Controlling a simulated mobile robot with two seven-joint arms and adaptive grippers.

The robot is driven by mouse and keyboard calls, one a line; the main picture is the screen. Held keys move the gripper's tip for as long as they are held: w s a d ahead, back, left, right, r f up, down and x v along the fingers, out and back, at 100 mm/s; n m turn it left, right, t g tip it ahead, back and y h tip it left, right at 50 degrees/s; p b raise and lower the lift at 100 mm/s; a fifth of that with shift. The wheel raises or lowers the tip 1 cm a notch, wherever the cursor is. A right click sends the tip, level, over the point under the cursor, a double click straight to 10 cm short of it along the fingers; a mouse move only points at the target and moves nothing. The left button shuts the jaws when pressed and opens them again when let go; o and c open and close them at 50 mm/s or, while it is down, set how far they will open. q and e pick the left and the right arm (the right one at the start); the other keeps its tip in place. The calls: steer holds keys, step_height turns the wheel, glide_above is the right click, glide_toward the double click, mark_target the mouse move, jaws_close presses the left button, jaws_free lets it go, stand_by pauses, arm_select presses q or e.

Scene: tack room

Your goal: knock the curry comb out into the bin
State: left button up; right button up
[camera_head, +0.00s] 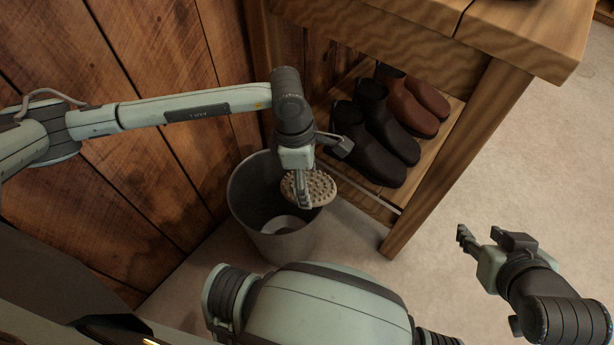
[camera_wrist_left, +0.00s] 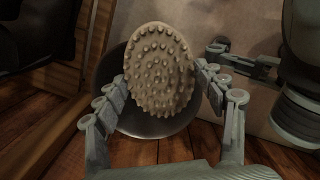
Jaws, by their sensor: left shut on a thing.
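The curry comb (camera_head: 312,187) is an oval, beige pad with rounded nubs. My left gripper (camera_head: 303,190) is shut on it and holds it over the right part of the bin's opening. In the left wrist view, the curry comb (camera_wrist_left: 160,72) sits between the two fingers of my left gripper (camera_wrist_left: 165,85), nubs facing the camera. The bin (camera_head: 246,205) is a dark grey, round container on the floor, and something pale shows at its bottom. In the left wrist view, the comb hides much of the bin (camera_wrist_left: 150,128). My right gripper (camera_head: 476,243) is open and empty, well to the right.
A wooden bench (camera_head: 475,135) stands right of the bin, with black boots (camera_head: 362,140) and brown boots (camera_head: 408,105) on its lower shelf. A plank wall (camera_head: 140,160) rises at the left. The floor (camera_head: 555,170) at the right is clear.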

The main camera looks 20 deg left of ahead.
arm_select(q)
step_height(320, 180, down, 2)
steer(key=shift+f+b, duration=0.2)
steer(key=shift+b, duration=0.5)
steer(key=shift+f+b, duration=0.6)
steer(key=shift+f, duration=0.5)
arm_select(e)
steer(key=w+a+r+n+t+y, duration=0.1)
steer(key=w+a+r+t+y, duration=0.3)
steer(key=a+r, duration=0.5)
steer(key=shift+w+a+r+t, duration=0.25)
steer(key=shift+w+r+t, duration=0.9)
steer(key=shift+t, duration=0.45)
steer(key=shift+s+r, duration=0.1)
steer(key=shift+s, duration=0.05)
arm_select(q)
step_height(320, 180, down, 5)
steer(key=b, duration=0.4)
step_height(320, 180, up, 5)
steer(key=p, duration=0.3)
arm_select(e)
steer(key=s+a+r+t+y, duration=0.1)
steer(key=r+t, duration=0.3)
steer(key=r, duration=0.4)
steer(key=s+a+r+t+y, duration=0.1)
steer(key=s+r+t+y, duration=0.1)
steer(key=r, duration=0.7)
steer(key=shift+s+t+y, duration=0.3)
steer(key=shift+t+y, duration=0.2)
steer(key=shift+t, duration=0.6)
